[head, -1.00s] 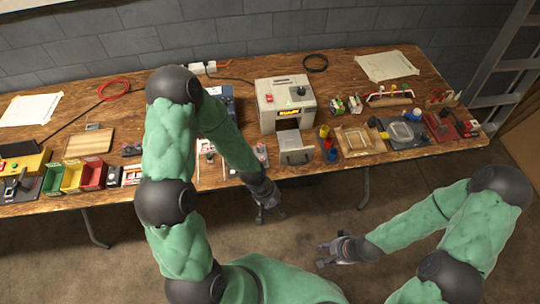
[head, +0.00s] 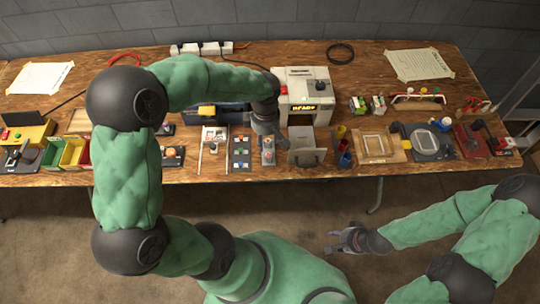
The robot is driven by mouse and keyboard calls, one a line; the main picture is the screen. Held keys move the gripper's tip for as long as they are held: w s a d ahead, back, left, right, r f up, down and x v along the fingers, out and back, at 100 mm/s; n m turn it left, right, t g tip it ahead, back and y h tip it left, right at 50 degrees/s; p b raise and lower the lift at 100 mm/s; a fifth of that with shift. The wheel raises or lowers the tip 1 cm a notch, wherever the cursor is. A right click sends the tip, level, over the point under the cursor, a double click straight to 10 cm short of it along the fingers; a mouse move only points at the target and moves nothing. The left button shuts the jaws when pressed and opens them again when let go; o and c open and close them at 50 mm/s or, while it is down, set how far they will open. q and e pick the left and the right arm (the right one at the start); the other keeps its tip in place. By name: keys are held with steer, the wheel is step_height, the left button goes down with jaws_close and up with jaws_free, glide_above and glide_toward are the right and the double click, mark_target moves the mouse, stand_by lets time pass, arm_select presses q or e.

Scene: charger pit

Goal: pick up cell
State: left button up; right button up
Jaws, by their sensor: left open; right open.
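No item is clearly readable as the cell at this size. A small grey holder (head: 268,157) with light and red parts stands near the table's front edge, left of the charger machine's lowered grey door (head: 305,157). A dark strip with several coloured pieces (head: 240,152) lies to its left. My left gripper (head: 279,143) is open above the front of the table, by the right side of the grey holder; contact cannot be told. My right gripper (head: 335,241) is open and empty over the floor, in front of the table.
The beige charger machine (head: 305,90) with a lit display stands just behind my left gripper. Red, yellow and blue cups (head: 344,160) stand right of its door. Bins (head: 72,153) stand at the left.

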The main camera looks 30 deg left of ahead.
mark_target(269, 155)
arm_select(q)
step_height(269, 155, down, 5)
steer(key=shift+f+b, duration=0.1)
steer(key=shift+b, duration=0.7)
steer(key=f, duration=0.1)
steer(key=f+b, duration=0.1)
steer(key=f, duration=0.1)
steer(key=d+f+b, duration=0.1)
steer(key=f, duration=0.1)
steer(key=shift+s, duration=0.1)
jaws_close()
